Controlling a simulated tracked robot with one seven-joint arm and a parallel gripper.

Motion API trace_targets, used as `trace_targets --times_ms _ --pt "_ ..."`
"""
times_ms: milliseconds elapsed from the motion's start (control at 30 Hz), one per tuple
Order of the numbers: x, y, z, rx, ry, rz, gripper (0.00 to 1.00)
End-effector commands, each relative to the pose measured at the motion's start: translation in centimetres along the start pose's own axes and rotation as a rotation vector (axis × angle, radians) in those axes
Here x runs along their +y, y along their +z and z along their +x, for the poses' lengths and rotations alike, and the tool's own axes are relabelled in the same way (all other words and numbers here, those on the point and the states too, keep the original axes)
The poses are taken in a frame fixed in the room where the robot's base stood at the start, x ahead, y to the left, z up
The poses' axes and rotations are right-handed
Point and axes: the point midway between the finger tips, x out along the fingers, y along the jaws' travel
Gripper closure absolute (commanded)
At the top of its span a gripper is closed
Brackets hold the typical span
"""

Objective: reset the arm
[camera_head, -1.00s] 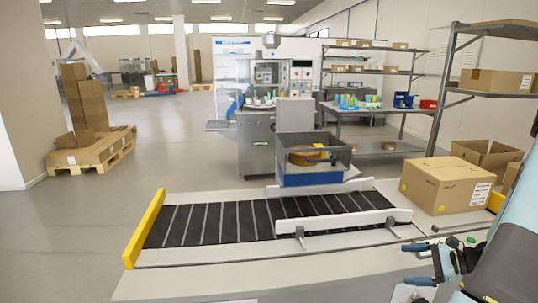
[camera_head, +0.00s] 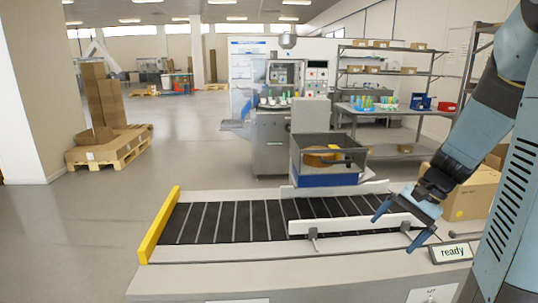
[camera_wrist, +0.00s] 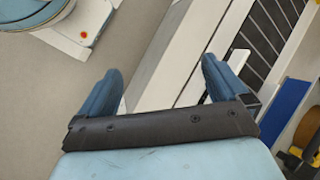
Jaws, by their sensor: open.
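My gripper (camera_head: 398,226) hangs at the right end of the conveyor in the head view, its two blue fingers spread apart with nothing between them. My arm comes down to it from the upper right. In the wrist view the gripper (camera_wrist: 160,95) also shows open and empty, with the conveyor's pale edge beyond the fingers. The conveyor (camera_head: 230,222) has a dark ribbed belt and a yellow end plate (camera_head: 158,225).
A box-shaped bin with a blue base (camera_head: 327,180) stands behind the conveyor. A cardboard box (camera_head: 465,195) sits at the right, partly behind my arm. Open floor lies to the left.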

Motion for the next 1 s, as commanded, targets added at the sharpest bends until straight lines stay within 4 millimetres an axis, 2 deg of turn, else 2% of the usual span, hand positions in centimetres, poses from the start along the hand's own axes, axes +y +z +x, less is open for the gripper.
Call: trace_targets --times_ms 200,467,800,1000 --pt "-1.7 4.2 -1.9 0.11 0.103 -0.182 0.0" --pt "-2.8 8.8 -4.0 0.251 0.2 -0.39 0.0" --pt "-3.0 14.2 -6.9 0.456 0.281 -0.651 0.0" --pt "-2.7 16.5 -8.3 0.555 0.301 -0.765 0.0"
